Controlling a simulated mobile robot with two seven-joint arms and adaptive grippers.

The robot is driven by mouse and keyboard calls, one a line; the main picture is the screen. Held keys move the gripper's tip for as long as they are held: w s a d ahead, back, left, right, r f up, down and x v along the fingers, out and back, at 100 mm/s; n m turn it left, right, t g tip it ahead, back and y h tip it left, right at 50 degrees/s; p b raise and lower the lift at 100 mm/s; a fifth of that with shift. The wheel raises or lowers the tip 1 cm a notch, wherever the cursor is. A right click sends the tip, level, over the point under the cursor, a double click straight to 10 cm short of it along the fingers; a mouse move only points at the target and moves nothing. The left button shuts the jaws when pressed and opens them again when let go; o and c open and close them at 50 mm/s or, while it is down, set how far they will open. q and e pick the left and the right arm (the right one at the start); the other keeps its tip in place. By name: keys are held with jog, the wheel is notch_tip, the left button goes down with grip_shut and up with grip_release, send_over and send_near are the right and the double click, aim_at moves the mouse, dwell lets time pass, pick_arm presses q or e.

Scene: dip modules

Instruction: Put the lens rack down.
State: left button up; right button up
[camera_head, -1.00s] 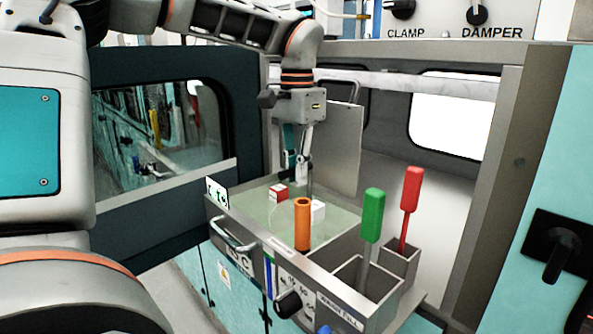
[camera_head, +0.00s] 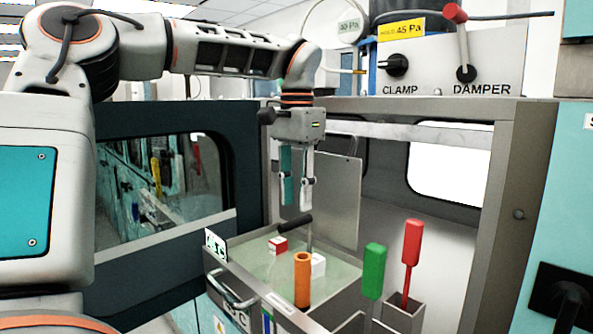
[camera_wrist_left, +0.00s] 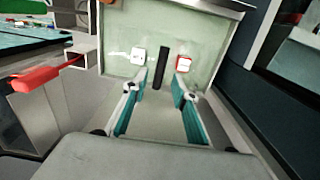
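The lens rack's black handle (camera_head: 295,222) shows above the pale green tray, with a thin upright grey rod beneath its near end. The lower part of the rack is hard to make out behind the white block. In the left wrist view the handle is a black bar (camera_wrist_left: 161,67), ahead of and between the fingers. My left gripper (camera_head: 297,205) is above the handle, apart from it, with its two teal-padded fingers parted and nothing between them. Its open fingers also show in the wrist view (camera_wrist_left: 158,92). My right gripper is not in view.
The tray (camera_head: 345,297) has a white block (camera_head: 318,264), a red-and-white box (camera_head: 278,246) and an orange cylinder (camera_head: 302,280) on or around it. Green (camera_head: 374,270) and red (camera_head: 411,243) handled tools stand at its right. A metal panel (camera_head: 335,200) stands behind.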

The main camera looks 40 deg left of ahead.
pick_arm(q)
notch_tip(320, 180, up, 6)
jog(key=shift+f, duration=0.1)
jog(key=shift+f, duration=0.1)
dwell(0.7)
